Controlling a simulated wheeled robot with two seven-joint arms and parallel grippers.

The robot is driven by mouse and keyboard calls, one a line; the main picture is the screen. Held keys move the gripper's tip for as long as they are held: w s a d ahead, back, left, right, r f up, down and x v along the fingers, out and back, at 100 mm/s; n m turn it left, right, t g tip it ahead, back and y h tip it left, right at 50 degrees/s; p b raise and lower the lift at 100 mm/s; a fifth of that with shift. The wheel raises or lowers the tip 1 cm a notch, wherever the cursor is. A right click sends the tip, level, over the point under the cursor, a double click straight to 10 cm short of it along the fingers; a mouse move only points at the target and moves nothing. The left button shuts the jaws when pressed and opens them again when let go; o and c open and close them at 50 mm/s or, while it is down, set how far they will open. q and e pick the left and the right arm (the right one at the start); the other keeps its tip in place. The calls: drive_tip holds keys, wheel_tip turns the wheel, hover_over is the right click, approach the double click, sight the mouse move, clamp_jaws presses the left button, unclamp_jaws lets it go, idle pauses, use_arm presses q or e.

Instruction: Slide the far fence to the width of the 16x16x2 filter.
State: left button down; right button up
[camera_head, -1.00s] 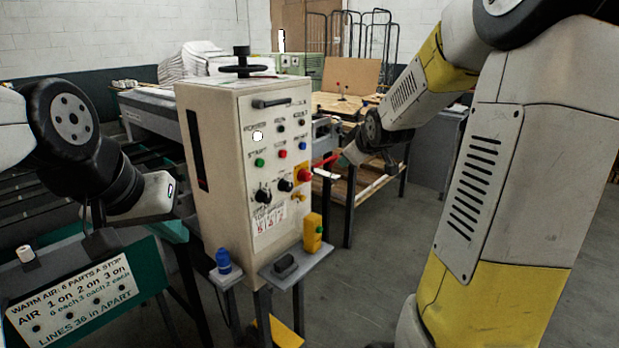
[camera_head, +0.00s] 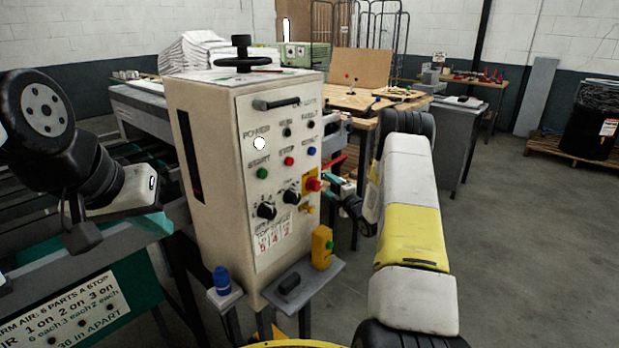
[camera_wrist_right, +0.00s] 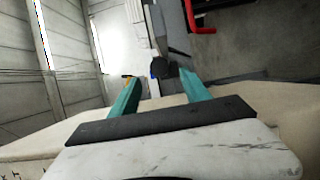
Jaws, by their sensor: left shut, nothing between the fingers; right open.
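I cannot make out the far fence or a 16x16x2 filter in either view. The cream machine cabinet (camera_head: 245,180) with a control panel stands in the middle of the head view. My right gripper (camera_head: 335,183) is beside the cabinet's right side, near a red bar (camera_head: 335,162); I cannot tell whether they touch. In the right wrist view its teal fingers (camera_wrist_right: 160,92) are apart with nothing seen held between them. My left gripper (camera_head: 153,220) is low at the left, shut and empty, left of the cabinet; its fingers are mostly hidden.
A black handwheel (camera_head: 243,55) tops the cabinet. A small shelf (camera_head: 305,282) with a yellow switch box (camera_head: 322,247) juts from its front. A wooden-topped table (camera_head: 365,100) stands behind. A signed green panel (camera_head: 75,305) is at lower left. Floor at right (camera_head: 510,250) is clear.

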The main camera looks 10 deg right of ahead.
drive_tip(key=x, duration=0.6)
clamp_jaws()
idle(1.3)
